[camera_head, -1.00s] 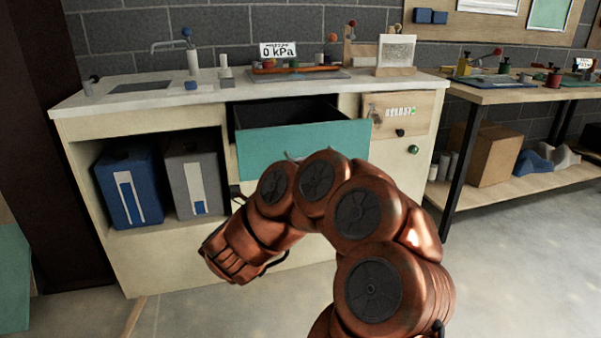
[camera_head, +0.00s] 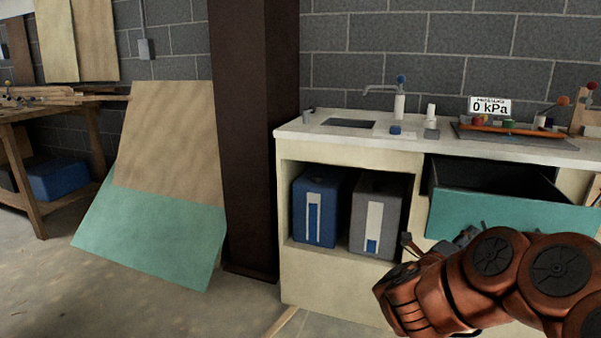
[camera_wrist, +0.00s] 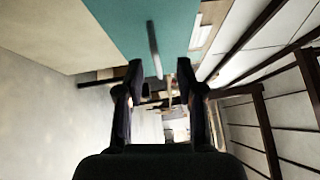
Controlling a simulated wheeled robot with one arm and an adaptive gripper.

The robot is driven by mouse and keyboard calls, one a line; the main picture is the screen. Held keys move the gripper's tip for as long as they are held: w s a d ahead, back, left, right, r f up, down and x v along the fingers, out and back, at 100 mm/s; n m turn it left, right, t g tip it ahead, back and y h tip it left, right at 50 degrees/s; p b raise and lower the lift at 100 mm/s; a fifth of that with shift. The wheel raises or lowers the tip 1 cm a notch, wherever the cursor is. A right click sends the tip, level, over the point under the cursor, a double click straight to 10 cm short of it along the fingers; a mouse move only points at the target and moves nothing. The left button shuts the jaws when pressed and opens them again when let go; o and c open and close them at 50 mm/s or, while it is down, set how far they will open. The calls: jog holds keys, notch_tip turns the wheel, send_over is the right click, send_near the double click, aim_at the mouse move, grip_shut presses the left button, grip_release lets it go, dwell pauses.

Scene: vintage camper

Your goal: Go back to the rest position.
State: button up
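My gripper (camera_wrist: 160,76) is open in the wrist view, with its two dark fingers apart and nothing between them. A teal panel (camera_wrist: 135,22) with a grey bar handle (camera_wrist: 154,48) shows beyond the fingertips, apart from them as far as I can tell. In the head view, my copper-coloured arm (camera_head: 490,280) is folded at the lower right, in front of the counter. The fingers are mostly hidden there behind the wrist. The teal drawer (camera_head: 510,217) stands pulled open behind my arm.
A dark column (camera_head: 252,140) and leaning boards (camera_head: 165,190) are left. Floor at lower left is clear.

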jog(key=w+a+r+n+t+y+p, duration=0.4)
jog(key=w+a+r+n+y, duration=0.1)
jog(key=a+r, duration=0.2)
jog(key=s+a+r+n+g+y+p, duration=0.15)
jog(key=a+r+n+y+p, duration=0.25)
jog(key=a+n+y+p, duration=0.45)
jog(key=s+a+r+n+y+p, duration=0.35)
jog(key=a+n, duration=0.25)
jog(key=a, duration=0.5)
jog(key=s+a+n+g+y+p, duration=0.25)
jog(key=s+n+g+p, duration=0.5)
jog(key=s, duration=0.85)
jog(key=s+d+r+n+g+h+p, duration=0.1)
jog(key=s+d+r+g+p, duration=0.1)
jog(key=s, duration=0.5)
jog(key=s+d+r+n+g+h+p, duration=0.1)
jog(key=s+d+r+g+p, duration=0.1)
jog(key=s, duration=0.4)
jog(key=s+d+r+n+g+h+p, duration=0.1)
jog(key=s+d+r+g+p, duration=0.1)
jog(key=s, duration=0.5)
jog(key=shift+s+d+n+g+h+p, duration=0.35)
jog(key=shift+d+g+p, duration=0.15)
jog(key=shift+d+p, duration=0.35)
